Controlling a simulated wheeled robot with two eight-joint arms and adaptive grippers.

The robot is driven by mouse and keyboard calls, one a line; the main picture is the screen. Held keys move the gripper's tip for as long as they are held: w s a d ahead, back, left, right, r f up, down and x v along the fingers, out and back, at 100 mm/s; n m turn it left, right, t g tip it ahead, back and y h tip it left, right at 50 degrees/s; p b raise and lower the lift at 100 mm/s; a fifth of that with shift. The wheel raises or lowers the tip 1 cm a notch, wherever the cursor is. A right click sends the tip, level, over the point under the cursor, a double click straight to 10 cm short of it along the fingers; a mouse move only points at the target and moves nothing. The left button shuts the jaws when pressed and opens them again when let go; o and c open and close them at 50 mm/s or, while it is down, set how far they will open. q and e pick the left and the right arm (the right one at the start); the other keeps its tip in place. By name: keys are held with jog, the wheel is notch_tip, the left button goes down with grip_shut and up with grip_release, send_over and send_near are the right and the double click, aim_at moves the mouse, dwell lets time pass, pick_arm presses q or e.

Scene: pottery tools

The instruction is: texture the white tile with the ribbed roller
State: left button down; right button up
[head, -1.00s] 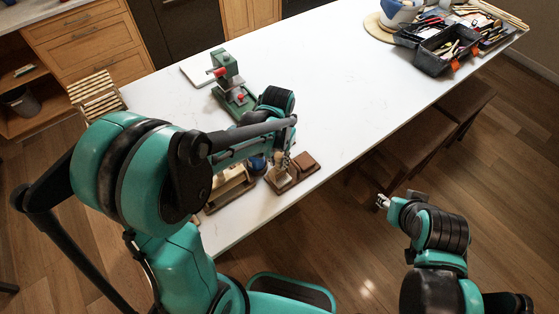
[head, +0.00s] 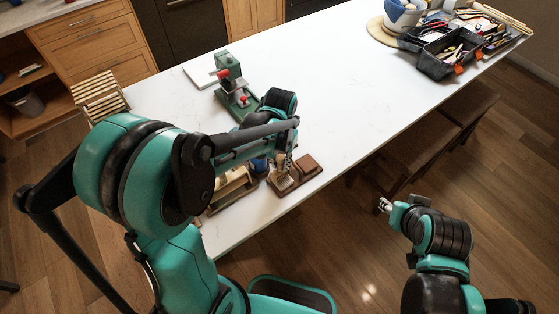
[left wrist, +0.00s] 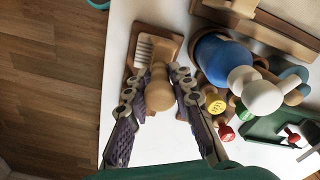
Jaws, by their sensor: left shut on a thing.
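My left gripper (left wrist: 160,76) is shut on a pale wooden handle (left wrist: 160,97), seen nearly end-on in the left wrist view. The handle and gripper hide the roller's working end. Just beyond the fingertips, the white tile (left wrist: 144,48) lies in a brown wooden tray (left wrist: 172,43); fine parallel lines show on its visible part. In the head view my left gripper (head: 283,162) is over this tray (head: 298,180), near the table's front edge. Whether the roller touches the tile cannot be told. My right gripper (head: 383,205) is off the table, and its jaws are too small to read.
A blue round-bodied tool (left wrist: 218,58) and a white knob (left wrist: 262,97) stand close beside the left gripper. A green press with red knobs (head: 234,92) stands behind. A black toolbox (head: 447,58) is at the far right. The middle of the white table (head: 335,85) is clear.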

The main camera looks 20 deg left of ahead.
pick_arm(q)
jog(key=shift+s+d, duration=0.25)
jog(key=shift+d, duration=0.2)
jog(key=shift+s+d, duration=0.3)
jog(key=shift+d, duration=0.05)
jog(key=shift+s+d, duration=0.1)
jog(key=shift+d, duration=0.05)
dwell(0.5)
jog(key=shift+s+d, duration=0.25)
dwell(0.4)
notch_tip(320, 180, up, 6)
jog(key=p, duration=0.4)
